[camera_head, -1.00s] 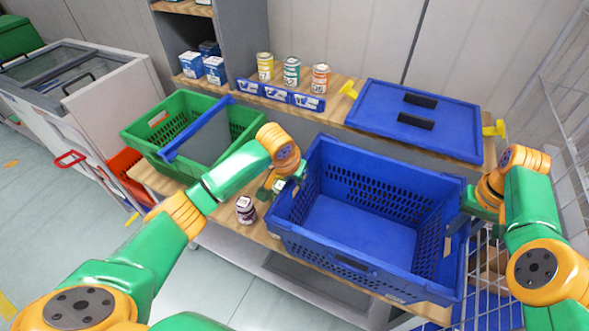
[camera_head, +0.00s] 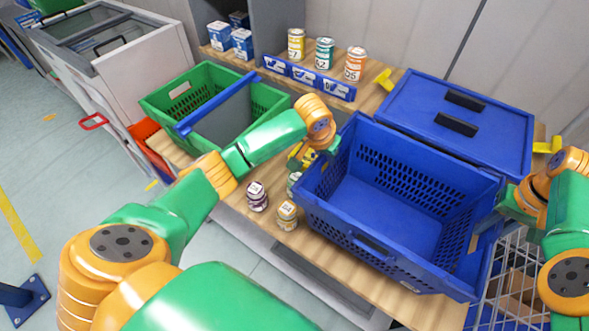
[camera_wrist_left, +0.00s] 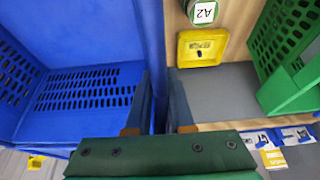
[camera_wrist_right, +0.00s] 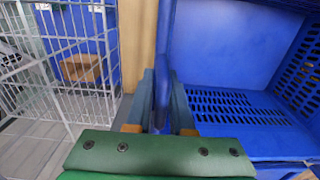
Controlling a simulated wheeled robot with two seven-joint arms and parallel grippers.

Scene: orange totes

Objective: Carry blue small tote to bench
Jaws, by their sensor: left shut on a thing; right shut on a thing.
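The empty blue tote (camera_head: 388,205) is upright, over the right part of the wooden bench (camera_head: 335,262); whether it touches the bench I cannot tell. My left gripper (camera_head: 328,147) is shut on its left wall. In the left wrist view the fingers (camera_wrist_left: 160,100) pinch the blue wall (camera_wrist_left: 143,35). My right gripper (camera_head: 503,208) is shut on the right wall. In the right wrist view the fingers (camera_wrist_right: 161,98) clasp the blue rim, with the tote's inside (camera_wrist_right: 215,50) to the right.
Small cans (camera_head: 257,197) (camera_head: 287,215) stand just left of the tote. A green tote (camera_head: 163,103) with a grey panel sits further left. A blue lid-like panel (camera_head: 480,95) lies behind. More cans (camera_head: 325,54) stand on the back shelf. A wire cage (camera_head: 510,275) is at the right.

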